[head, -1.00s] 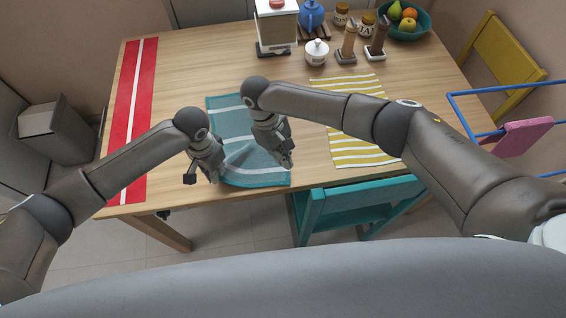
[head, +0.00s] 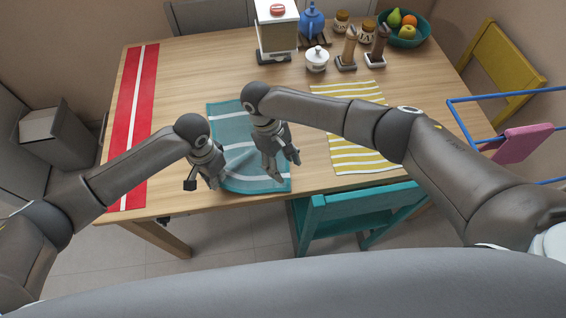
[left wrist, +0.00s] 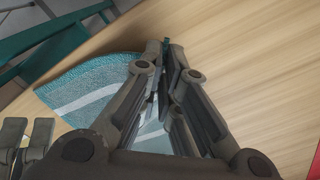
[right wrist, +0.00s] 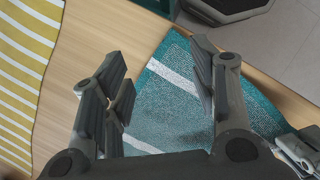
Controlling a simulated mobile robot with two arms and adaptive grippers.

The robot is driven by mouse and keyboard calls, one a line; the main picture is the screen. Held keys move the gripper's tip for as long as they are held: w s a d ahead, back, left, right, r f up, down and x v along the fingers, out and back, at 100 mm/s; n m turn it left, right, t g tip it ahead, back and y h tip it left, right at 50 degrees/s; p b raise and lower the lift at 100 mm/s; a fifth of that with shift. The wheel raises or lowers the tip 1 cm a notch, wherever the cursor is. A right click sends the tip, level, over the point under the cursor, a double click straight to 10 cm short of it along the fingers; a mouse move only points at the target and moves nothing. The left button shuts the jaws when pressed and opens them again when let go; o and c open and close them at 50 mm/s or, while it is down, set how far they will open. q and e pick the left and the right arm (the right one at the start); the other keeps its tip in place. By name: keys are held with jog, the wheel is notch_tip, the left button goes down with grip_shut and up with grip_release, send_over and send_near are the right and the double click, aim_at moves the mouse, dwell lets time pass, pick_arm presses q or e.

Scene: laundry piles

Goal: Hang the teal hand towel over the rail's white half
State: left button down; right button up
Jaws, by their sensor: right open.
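The teal hand towel (head: 235,130) with pale stripes lies on the table near its front edge, rumpled at the front. My left gripper (head: 216,185) is at the towel's front left; in the left wrist view its fingers (left wrist: 169,48) are closed together on the towel's edge. The cloth (left wrist: 95,85) fans out beside and below them. My right gripper (head: 284,168) is open above the towel's front right part. In the right wrist view its fingers (right wrist: 160,75) stand wide apart with towel (right wrist: 180,110) below. The rail's white half is not visible.
A blue rack (head: 455,112) with a pink cloth (head: 522,144) stands at the right. A yellow striped cloth (head: 350,150) and a red runner (head: 133,125) flank the towel. A teal chair (head: 345,208) is at the front edge. A canister, teapot, jars and fruit bowl (head: 404,38) stand at the back.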

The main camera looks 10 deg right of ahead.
aim_at(287, 182)
notch_tip(287, 182, up, 4)
jog(key=w+a, duration=0.2)
jog(key=w, duration=0.1)
jog(key=shift+s+x, duration=0.15)
jog(key=shift+x, duration=2.25)
jog(key=shift+s+x, duration=0.1)
jog(key=shift+x, duration=2.35)
jog(key=shift+f, duration=0.15)
jog(key=shift+s+d+f, duration=0.1)
jog(key=shift+s, duration=0.15)
grip_shut()
jog(key=shift+w+r, duration=0.2)
jog(key=shift+r, duration=2.45)
